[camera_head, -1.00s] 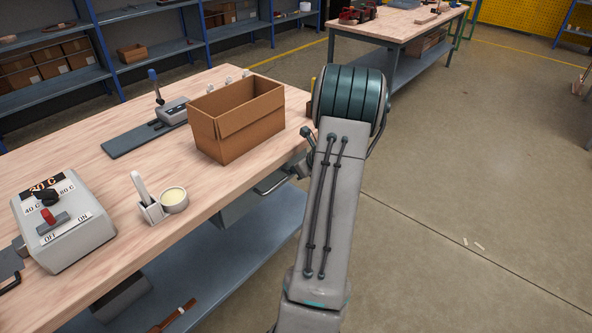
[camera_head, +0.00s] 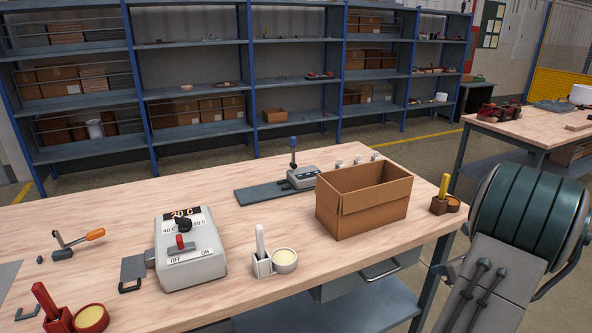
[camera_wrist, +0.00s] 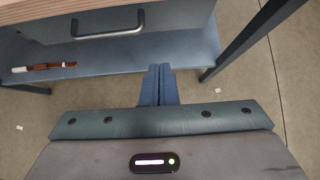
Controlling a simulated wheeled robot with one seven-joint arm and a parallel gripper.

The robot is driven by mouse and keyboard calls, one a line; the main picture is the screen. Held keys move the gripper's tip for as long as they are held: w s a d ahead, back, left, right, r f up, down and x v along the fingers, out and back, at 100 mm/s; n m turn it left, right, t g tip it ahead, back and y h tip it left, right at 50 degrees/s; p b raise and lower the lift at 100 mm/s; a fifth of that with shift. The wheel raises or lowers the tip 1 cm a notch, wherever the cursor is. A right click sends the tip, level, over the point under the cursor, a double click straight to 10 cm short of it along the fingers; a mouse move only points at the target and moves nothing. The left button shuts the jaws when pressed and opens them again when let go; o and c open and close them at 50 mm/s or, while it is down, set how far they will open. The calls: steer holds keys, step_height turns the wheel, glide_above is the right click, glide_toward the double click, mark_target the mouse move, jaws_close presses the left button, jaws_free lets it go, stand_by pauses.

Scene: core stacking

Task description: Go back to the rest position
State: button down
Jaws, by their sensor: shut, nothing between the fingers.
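My gripper (camera_wrist: 158,84) shows in the wrist view with its two blue fingers side by side, shut and empty. It points toward the lower part of the workbench, in front of the blue lower shelf (camera_wrist: 110,55) and below a drawer with a metal handle (camera_wrist: 108,24). In the head view my gripper is out of frame. Only part of my arm shows at the right edge, beside the right end of the wooden workbench (camera_head: 120,212).
On the bench stand an open cardboard box (camera_head: 362,208), a grey control box with dial and switch (camera_head: 190,262), a white holder with a cup (camera_head: 265,262), and a yellow-handled tool (camera_head: 444,188). A second table (camera_head: 535,122) stands at the back right. Blue shelves (camera_head: 190,90) line the back.

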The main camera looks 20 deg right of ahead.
steer(key=w+a+r+n+g+y+p, duration=0.1)
steer(key=a+r+n, duration=0.35)
steer(key=a, duration=0.45)
steer(key=w+a+r+n+g+y+p, duration=0.1)
steer(key=a+r+n+g+p, duration=0.15)
steer(key=a+n, duration=0.45)
steer(key=w+a+r+n+g+y, duration=0.15)
steer(key=a+r+n, duration=0.3)
steer(key=a, duration=0.55)
steer(key=s+a+r+n+h+p, duration=0.2)
steer(key=s+a+n, duration=0.4)
steer(key=n, duration=0.3)
steer(key=s+a+r+n+g+h+p, duration=0.1)
steer(key=s+a+r+n, duration=0.3)
steer(key=a+n, duration=0.5)
steer(key=shift+s+a+r+n+h+p, duration=0.15)
steer(key=shift+s+r+n+h+p, duration=0.2)
steer(key=shift+s+h+p, duration=0.6)
